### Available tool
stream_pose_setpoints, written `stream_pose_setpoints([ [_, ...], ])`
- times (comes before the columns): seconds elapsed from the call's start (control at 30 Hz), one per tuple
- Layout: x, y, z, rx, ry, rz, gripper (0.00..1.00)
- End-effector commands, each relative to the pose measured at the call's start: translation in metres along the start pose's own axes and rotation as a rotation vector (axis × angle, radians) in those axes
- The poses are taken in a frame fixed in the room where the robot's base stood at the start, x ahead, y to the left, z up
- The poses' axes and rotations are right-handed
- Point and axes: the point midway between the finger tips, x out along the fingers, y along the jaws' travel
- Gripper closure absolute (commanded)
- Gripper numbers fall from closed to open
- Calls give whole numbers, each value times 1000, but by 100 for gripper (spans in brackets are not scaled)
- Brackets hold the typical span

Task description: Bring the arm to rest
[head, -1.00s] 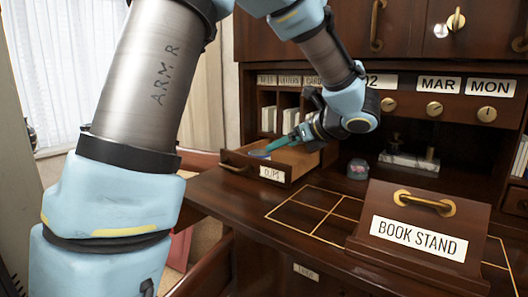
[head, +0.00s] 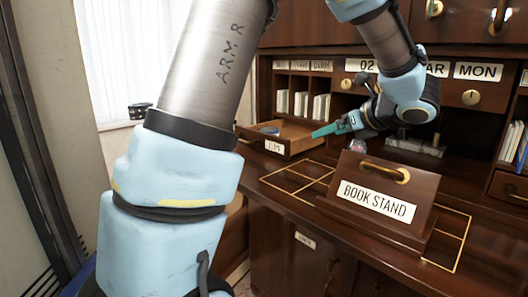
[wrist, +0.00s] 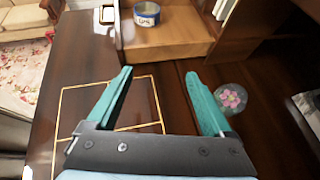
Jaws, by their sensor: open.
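My arm reaches from the left foreground over the wooden desk (head: 262,194). My gripper (head: 322,131) is at its end, above the desktop, to the right of an open small drawer (head: 290,146) with a paper label. In the wrist view my gripper (wrist: 160,88) has two teal fingers spread wide with nothing between them. The drawer's front (wrist: 165,52) lies ahead of the fingers. A round blue-labelled tin (wrist: 147,14) sits inside the drawer. A clear paperweight with a pink flower (wrist: 232,97) stands on the desk just right of the right finger.
A wooden book stand (head: 380,201) with a brass handle stands on the desk at the right. Gold lines mark the desktop. Pigeonholes with papers (head: 301,104) rise behind the drawer. Brass knobs (head: 470,97) and an upper cabinet line the back. A dark inkstand (head: 415,146) stands behind my gripper.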

Motion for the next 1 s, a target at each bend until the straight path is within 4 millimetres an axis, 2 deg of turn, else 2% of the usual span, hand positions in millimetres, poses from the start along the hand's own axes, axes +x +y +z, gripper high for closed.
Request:
stream_pose_setpoints([
  [0.37,18,-10,34,251,-55,-125,15],
  [0.57,31,-15,58,520,-116,-232,15],
  [0.77,42,-14,81,960,-211,-372,15],
  [0.83,46,-7,86,1192,-257,-433,15],
  [0.93,49,14,83,1595,-325,-542,15],
  [1.0,49,37,74,1880,-367,-629,15],
])
